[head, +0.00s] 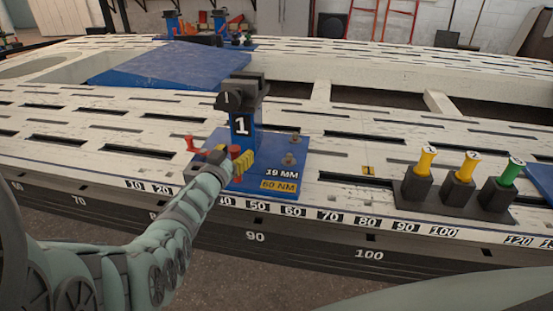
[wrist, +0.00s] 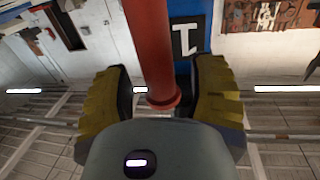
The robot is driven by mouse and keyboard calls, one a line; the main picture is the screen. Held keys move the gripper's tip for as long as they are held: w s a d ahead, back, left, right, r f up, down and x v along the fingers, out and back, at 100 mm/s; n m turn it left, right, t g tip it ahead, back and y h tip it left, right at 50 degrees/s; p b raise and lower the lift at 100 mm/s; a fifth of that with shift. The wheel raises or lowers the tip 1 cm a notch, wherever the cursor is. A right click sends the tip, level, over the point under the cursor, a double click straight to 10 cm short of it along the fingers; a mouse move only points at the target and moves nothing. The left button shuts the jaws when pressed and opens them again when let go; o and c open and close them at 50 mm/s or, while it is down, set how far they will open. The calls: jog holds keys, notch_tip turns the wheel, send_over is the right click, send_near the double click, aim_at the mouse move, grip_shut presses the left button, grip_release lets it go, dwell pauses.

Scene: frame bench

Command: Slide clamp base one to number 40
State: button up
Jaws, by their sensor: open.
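Clamp base one (head: 283,173) is a blue plate with an upright post marked "1" (head: 240,125) and a dark clamp head. It sits on the white bench, its front right corner near the 60 mark. The number 40 (head: 226,201) on the front-edge scale is partly covered by my arm. My gripper (head: 243,163), with yellow finger pads, is at the front left of the post. In the wrist view a red handle (wrist: 152,50) passes between the open fingers, with gaps visible on both sides. The post's "1" plate (wrist: 186,37) shows behind it.
A black rack (head: 458,192) with yellow and green numbered pieces stands to the right on the bench. Slots run through the white bench top (head: 345,160). A blue panel (head: 170,67) lies farther back. The top between the clamp base and the rack is clear.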

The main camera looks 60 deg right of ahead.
jog(key=shift+r, duration=0.1)
jog(key=c, duration=0.9)
jog(key=shift+r, duration=0.1)
grip_shut()
